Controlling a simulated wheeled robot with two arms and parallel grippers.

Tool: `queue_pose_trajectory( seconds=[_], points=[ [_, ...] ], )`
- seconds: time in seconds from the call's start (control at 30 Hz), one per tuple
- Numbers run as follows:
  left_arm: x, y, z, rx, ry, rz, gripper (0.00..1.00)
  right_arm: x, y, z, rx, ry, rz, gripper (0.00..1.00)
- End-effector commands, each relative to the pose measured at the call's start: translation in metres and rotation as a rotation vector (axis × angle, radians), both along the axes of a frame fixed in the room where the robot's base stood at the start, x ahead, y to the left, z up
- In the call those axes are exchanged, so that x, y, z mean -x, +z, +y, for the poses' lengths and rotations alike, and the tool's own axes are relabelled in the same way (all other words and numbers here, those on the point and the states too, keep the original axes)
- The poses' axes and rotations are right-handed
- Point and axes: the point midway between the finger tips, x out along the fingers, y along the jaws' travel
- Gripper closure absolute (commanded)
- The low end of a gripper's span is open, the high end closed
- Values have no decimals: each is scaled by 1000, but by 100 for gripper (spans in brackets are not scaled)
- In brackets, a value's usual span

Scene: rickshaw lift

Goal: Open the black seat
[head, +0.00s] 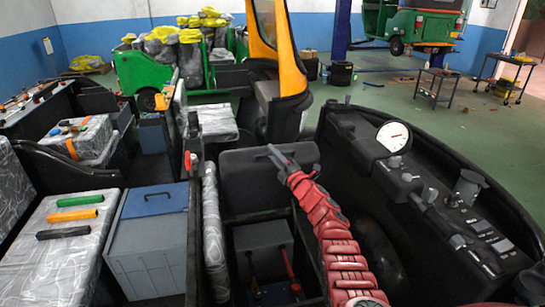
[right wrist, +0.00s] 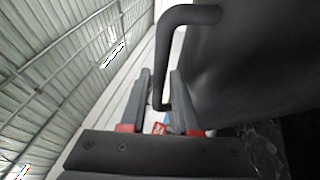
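A dark U-shaped handle (right wrist: 187,15) shows large in the right wrist view, beside a dark smooth surface. My right gripper (head: 280,158), on the red arm, is at the seat's upper edge. In the right wrist view the fingers of my right gripper (right wrist: 160,95) lie on both sides of the handle's lower part. I cannot tell whether they press on it. My left gripper is not in view.
A dark console with a white dial (head: 393,136) stands close on the right. At the left are a grey box with a blue lid (head: 155,202) and a wrapped seat (head: 52,262) bearing several coloured handles. A yellow post (head: 290,65) rises behind. Open green floor lies farther right.

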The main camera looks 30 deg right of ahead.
Motion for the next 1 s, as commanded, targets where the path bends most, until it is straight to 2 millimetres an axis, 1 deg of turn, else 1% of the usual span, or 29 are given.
queue_pose_trajectory(
  seconds=[0.1, 0.37, 0.4, 0.47, 0.5, 0.57, 1.0],
  points=[
    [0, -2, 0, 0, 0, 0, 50, -3, 0, 1, -1, 0, 1, 70],
    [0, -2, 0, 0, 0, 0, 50, -4, 1, 1, -1, 0, 1, 70],
    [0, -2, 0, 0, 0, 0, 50, -4, 1, 1, -1, 0, 1, 72],
    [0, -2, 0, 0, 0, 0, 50, -4, 1, 1, -1, 0, 1, 83],
    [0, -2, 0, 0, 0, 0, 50, -4, 1, 1, -1, 0, 1, 90],
    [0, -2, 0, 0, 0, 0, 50, -4, 1, 1, -1, 0, 1, 100],
    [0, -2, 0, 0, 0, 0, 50, -4, 0, 1, -1, 1, 1, 100]
  ],
)
